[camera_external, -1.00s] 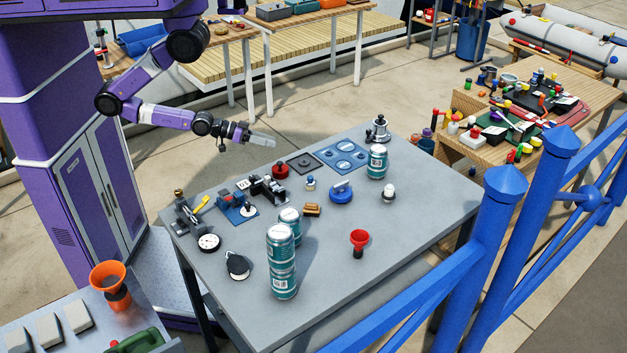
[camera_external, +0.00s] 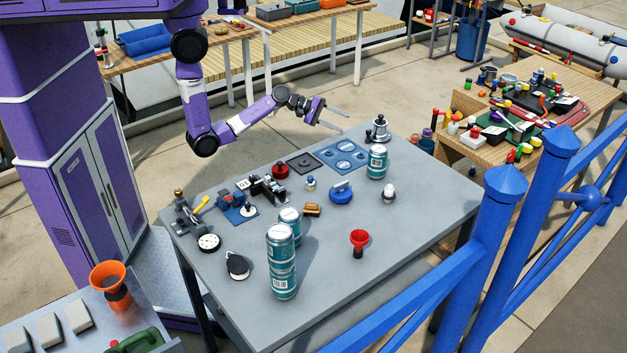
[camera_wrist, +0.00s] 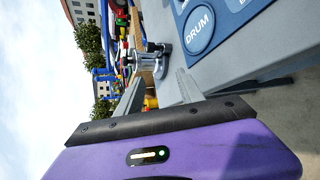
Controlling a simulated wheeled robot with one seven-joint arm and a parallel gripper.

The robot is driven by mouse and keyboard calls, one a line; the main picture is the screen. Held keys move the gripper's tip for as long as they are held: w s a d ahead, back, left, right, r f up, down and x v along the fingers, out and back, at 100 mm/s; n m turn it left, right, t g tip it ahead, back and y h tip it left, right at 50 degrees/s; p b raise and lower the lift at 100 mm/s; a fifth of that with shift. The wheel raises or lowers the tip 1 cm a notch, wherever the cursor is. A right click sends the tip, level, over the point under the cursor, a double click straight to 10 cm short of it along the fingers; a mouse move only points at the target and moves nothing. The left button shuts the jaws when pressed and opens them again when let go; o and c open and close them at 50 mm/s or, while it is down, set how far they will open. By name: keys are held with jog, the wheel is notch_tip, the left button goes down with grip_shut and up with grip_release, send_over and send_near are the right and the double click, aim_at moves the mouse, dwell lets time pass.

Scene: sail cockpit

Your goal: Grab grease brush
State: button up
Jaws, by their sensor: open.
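My gripper (camera_external: 345,121) is open and empty, held above the far edge of the grey table (camera_external: 400,228). In the wrist view its two fingers (camera_wrist: 160,82) stand apart with nothing between them. A small brown, wood-coloured piece (camera_external: 312,210) lies near the middle of the table. It may be the grease brush, but it is too small to be sure. My gripper is well above it and towards the back. The brown piece does not show in the wrist view.
A silver winch (camera_external: 379,130) stands at the table's back corner, also in the wrist view (camera_wrist: 153,62). A blue railing (camera_external: 480,240) runs along the right.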

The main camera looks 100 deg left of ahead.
aim_at(310, 176)
jog(key=d+g+h, duration=0.1)
jog(key=d+h, duration=0.1)
jog(key=d, duration=0.2)
jog(key=d+h, duration=0.2)
jog(key=d, duration=0.3)
jog(key=s+d+g+h+p, duration=0.1)
jog(key=d+h, duration=0.1)
jog(key=d, duration=0.2)
jog(key=shift+s+d+f+n+g, duration=0.1)
jog(key=shift+d+f+n+g, duration=0.05)
jog(key=shift+f+n+g, duration=0.2)
jog(key=s+d+g+h, duration=0.1)
jog(key=s+d+h, duration=0.1)
jog(key=d, duration=0.2)
jog(key=s+d+r+g+h+p, duration=0.1)
jog(key=s+d+g+h, duration=0.1)
jog(key=d, duration=0.3)
jog(key=s+d+g+h, duration=0.2)
jog(key=s+d, duration=0.1)
jog(key=d, duration=0.1)
jog(key=shift+s+d+r+g, duration=0.15)
jog(key=shift+s+g, duration=0.1)
jog(key=shift+x, duration=0.85)
jog(key=shift+s+p+x, duration=0.15)
jog(key=shift+p+x, duration=0.1)
jog(key=shift+x, duration=1.25)
jog(key=shift+s+p+x, duration=0.2)
jog(key=shift+x, duration=1.3)
jog(key=shift+d, duration=0.15)
grip_shut()
